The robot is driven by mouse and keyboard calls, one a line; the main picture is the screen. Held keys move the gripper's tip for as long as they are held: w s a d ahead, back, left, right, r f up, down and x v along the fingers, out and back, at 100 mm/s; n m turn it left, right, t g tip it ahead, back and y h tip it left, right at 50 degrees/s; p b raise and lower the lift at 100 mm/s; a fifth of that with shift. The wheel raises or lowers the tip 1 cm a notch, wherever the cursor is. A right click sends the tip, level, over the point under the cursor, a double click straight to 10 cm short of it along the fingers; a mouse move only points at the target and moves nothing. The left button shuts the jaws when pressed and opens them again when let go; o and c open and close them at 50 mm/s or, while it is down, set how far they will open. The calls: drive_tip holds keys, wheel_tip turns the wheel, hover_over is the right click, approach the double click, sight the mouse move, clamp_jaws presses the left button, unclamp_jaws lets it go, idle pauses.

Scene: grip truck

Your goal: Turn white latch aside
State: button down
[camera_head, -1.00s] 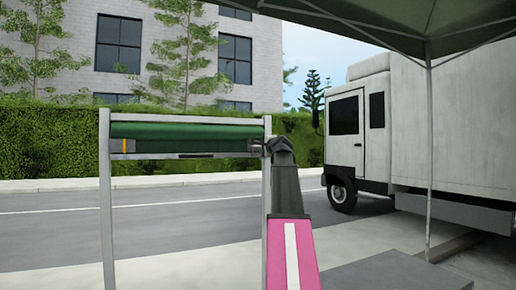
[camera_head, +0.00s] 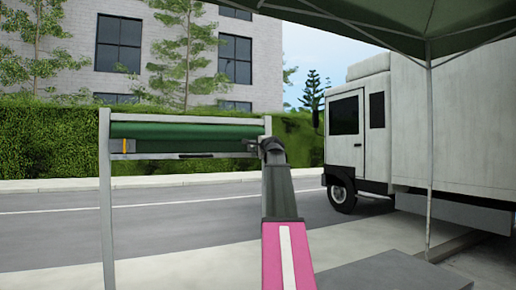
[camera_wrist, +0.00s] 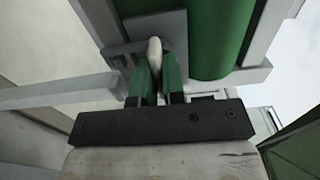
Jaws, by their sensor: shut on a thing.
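The white latch (camera_wrist: 154,48) stands between the two green fingers of my gripper (camera_wrist: 157,68) in the wrist view. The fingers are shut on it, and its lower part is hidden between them. It sits by a grey bracket beside a dark green roll (camera_wrist: 217,40). In the head view, my gripper (camera_head: 252,146) is at the right end of the green roll (camera_head: 185,131) on a grey metal frame (camera_head: 106,200). The latch is too small to make out there.
A white truck (camera_head: 375,140) stands on the road at the right. A thin canopy pole (camera_head: 429,160) rises in front of it. A hedge (camera_head: 50,145) and a building lie behind the road. The space below the frame's top is open.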

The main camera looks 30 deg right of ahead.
drive_tip(key=shift+m, duration=0.3)
drive_tip(key=m, duration=1.3)
drive_tip(key=shift+m, duration=2.1)
drive_tip(key=c, duration=1.2)
unclamp_jaws()
